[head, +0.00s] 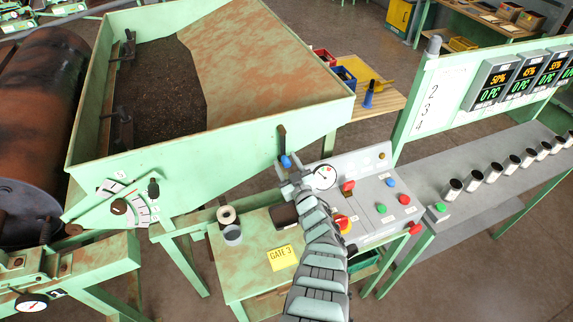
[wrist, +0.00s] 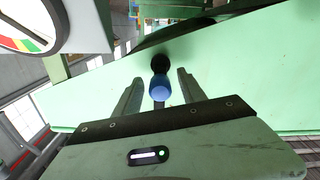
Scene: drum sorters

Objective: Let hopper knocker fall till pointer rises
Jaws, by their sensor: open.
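The hopper (head: 230,165) is a large pale green bin with dark granular material (head: 160,85) inside. The knocker appears to be a dark lever (head: 282,140) with a blue end (head: 286,161) on its front wall. In the wrist view the blue end (wrist: 161,90) lies between my gripper's (wrist: 160,76) two fingers, with gaps on both sides. My gripper (head: 290,180) is open just below the blue end in the head view. A round white dial (head: 325,177) stands right beside it. The dial (wrist: 40,22) is cut off in the wrist view; its pointer's reading is unclear.
A grey control panel (head: 375,185) with several coloured buttons and knobs lies right of my arm. A small table (head: 245,270) bears a yellow "GATE 3" card (head: 282,258). A grey bench (head: 500,180) with several cups stands farther right. A rusty drum (head: 35,120) is at left.

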